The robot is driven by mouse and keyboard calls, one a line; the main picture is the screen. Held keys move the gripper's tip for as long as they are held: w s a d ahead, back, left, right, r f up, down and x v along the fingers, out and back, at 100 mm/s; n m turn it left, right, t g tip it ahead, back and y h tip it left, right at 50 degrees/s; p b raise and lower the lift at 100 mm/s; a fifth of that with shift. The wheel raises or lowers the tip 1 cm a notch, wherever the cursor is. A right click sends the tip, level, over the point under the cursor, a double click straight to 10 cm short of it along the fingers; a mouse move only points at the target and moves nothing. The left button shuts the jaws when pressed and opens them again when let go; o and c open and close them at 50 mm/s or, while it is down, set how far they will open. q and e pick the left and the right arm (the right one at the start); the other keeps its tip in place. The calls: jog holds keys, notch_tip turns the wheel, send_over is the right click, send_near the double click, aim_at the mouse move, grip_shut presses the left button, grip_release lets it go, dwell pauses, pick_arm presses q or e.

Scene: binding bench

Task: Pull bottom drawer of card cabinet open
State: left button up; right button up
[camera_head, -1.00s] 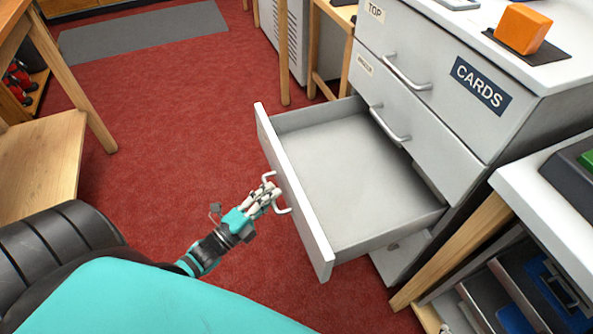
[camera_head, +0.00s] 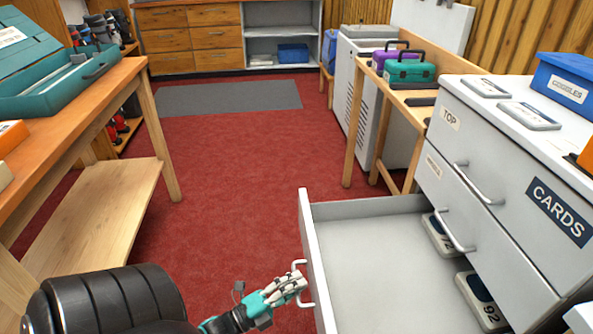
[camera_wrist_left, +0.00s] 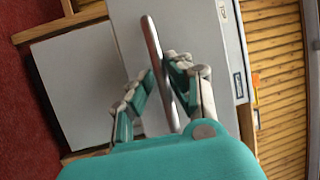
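The card cabinet (camera_head: 480,215) stands at the right, with a dark CARDS label on its front. Its bottom drawer (camera_head: 375,270) is pulled well out, its grey inside showing. My left gripper (camera_head: 291,286) is at the handle (camera_head: 300,266) on the drawer's front. In the left wrist view, the handle's metal bar (camera_wrist_left: 153,42) runs between the converging fingers of my left gripper (camera_wrist_left: 158,76), which look shut on it. The two drawers above are flush. My right gripper is not in view.
Two grey numbered items (camera_head: 483,300) lie at the drawer's rear. A wooden bench (camera_head: 100,110) with a teal case (camera_head: 55,90) stands left. A side table (camera_head: 405,105) carries toolboxes. The red floor (camera_head: 230,170) between is clear.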

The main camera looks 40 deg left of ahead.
pick_arm(q)
jog(key=shift+o, duration=1.3)
jog(key=shift+r, duration=0.1)
jog(key=shift+s, duration=0.1)
jog(key=v, duration=1.1)
jog(key=shift+s, duration=0.4)
jog(key=shift+s+a, duration=0.1)
jog(key=shift+a, duration=0.05)
